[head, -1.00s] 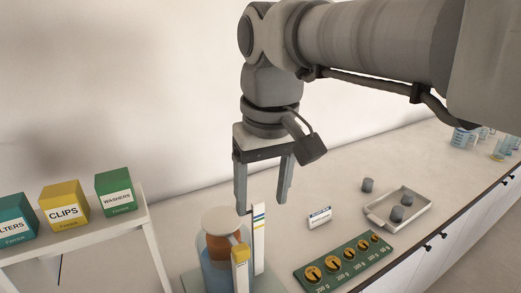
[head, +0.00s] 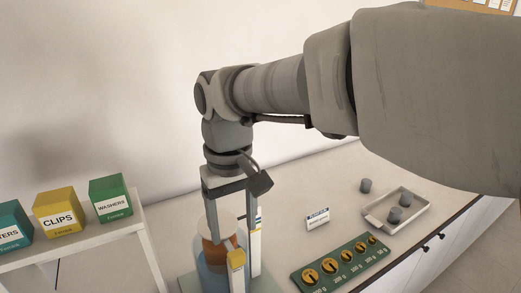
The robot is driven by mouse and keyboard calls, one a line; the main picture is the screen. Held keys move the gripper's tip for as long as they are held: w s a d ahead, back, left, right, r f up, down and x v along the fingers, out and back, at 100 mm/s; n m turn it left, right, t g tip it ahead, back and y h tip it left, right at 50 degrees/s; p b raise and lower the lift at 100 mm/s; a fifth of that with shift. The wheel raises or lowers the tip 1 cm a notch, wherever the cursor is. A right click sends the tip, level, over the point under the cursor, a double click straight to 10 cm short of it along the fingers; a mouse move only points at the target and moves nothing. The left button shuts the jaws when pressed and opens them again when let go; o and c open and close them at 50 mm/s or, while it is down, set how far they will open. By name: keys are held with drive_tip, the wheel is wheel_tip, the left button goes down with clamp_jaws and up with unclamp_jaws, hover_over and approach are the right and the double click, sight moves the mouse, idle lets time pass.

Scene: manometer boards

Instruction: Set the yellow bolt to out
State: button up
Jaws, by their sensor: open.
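A yellow block (head: 236,258), which may be the yellow bolt, stands at the front of a manometer board with a blue and orange-brown vessel (head: 211,250). A white upright strip (head: 256,255) with coloured bands stands just right of it. My gripper (head: 230,222) points down, open, over the vessel and strip. Its right finger comes down close to the strip; its left finger is at the vessel's pale top. I cannot tell whether either finger touches. The lower part of the board is cut off by the picture's bottom edge.
Labelled boxes, a yellow one (head: 59,211) and a green one (head: 110,198) among them, stand on a white shelf at left. To the right are a green weight board (head: 340,263), a small sign (head: 317,219) and a tray (head: 374,220) with grey weights. Bare counter lies between.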

sight(236, 253)
wheel_tip(236, 253, down, 7)
idle(0.3)
clamp_jaws()
idle(0.3)
idle(1.1)
